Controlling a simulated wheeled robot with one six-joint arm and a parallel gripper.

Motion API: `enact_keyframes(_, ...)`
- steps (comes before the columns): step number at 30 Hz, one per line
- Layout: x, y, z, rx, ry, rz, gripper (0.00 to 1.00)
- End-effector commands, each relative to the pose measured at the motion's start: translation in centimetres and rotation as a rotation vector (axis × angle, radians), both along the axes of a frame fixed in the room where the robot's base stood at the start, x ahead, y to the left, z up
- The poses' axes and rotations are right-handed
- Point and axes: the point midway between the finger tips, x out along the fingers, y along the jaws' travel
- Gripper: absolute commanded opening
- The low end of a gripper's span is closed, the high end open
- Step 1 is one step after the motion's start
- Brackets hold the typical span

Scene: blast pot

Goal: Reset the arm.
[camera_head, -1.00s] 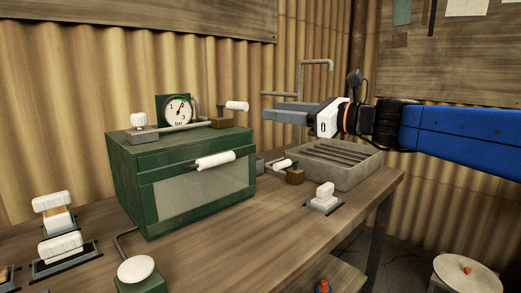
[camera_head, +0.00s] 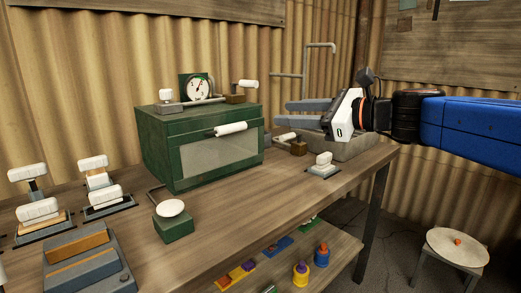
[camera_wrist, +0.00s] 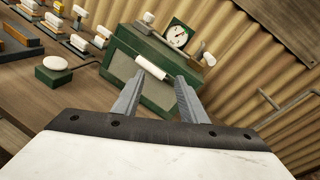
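My gripper (camera_head: 308,111) is in the air over the right part of the workbench, in front of and above the grey tray (camera_head: 352,149), its fingers pointing left. In the wrist view its two grey fingers (camera_wrist: 157,92) stand apart with nothing between them. My blue arm reaches in from the right edge. The green blast pot (camera_head: 160,150) stands left of my gripper, its front door closed with a white handle (camera_head: 230,129). It also shows beyond the fingers in the wrist view (camera_wrist: 115,65).
A gauge (camera_head: 198,88) and white-handled levers sit on the pot. White-handled switches (camera_head: 90,163) stand at the bench's left, a white button (camera_head: 171,208) in front. Coloured pieces (camera_head: 322,256) lie on the lower shelf. A stool (camera_head: 457,247) stands at right. Bare bench lies before the pot.

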Motion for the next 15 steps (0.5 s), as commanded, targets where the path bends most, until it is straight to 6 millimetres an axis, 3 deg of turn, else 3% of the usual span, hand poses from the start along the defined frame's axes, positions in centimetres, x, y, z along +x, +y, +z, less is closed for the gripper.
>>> enact_keyframes(8, -3.5, -1.0, -5.9, -0.302, -0.123, 0.061, 0.39)
enact_keyframes(11, -5.3, -2.0, -9.2, -0.468, -0.188, 0.106, 0.39)
enact_keyframes(15, -8.9, -4.4, -15.3, -0.772, -0.304, 0.221, 0.39)
